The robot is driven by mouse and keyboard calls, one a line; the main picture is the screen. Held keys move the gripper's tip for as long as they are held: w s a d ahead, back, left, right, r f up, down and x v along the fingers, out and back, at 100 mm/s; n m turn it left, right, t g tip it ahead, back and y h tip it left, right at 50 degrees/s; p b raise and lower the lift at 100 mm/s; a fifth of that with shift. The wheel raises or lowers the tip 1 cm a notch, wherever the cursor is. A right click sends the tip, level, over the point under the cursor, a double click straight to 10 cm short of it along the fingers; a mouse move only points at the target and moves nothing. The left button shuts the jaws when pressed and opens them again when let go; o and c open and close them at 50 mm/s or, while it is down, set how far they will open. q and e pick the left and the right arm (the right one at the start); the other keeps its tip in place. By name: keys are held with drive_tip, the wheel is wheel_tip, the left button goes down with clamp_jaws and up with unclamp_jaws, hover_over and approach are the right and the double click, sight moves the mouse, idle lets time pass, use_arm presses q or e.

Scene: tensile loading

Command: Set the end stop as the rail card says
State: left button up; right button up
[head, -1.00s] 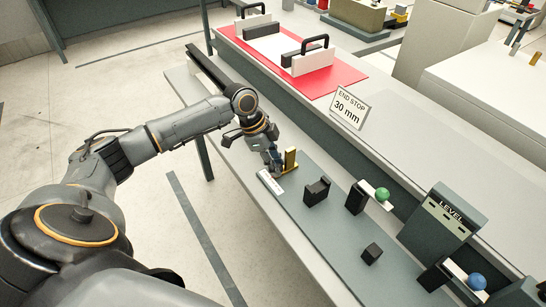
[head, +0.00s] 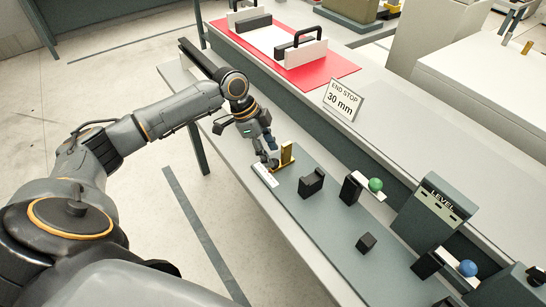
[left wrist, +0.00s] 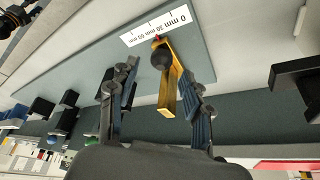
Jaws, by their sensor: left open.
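The end stop (head: 287,154) is a gold upright bracket with a black knob, at the far left end of the grey board. It also shows in the left wrist view (left wrist: 168,88), with a red mark at its scale end. A white scale (left wrist: 157,28) reads 0, 30 and 60 mm; the mark is near the 30 mm label, but exact alignment is unclear. The rail card (head: 343,99) reads "END STOP 30 mm". My left gripper (left wrist: 161,70) is open, one finger on each side of the knob and bracket; contact is not clear. My right gripper is not in view.
Dark blocks (head: 311,183) stand on the grey board (head: 325,228). Holders carry a green ball (head: 376,184) and a blue ball (head: 467,268) beside the LEVEL box (head: 432,215). A red mat (head: 335,68) with black-handled pieces lies on the shelf behind.

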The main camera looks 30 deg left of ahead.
use_arm(q)
drive_tip(key=v, duration=0.9)
drive_tip(key=shift+d, duration=0.15)
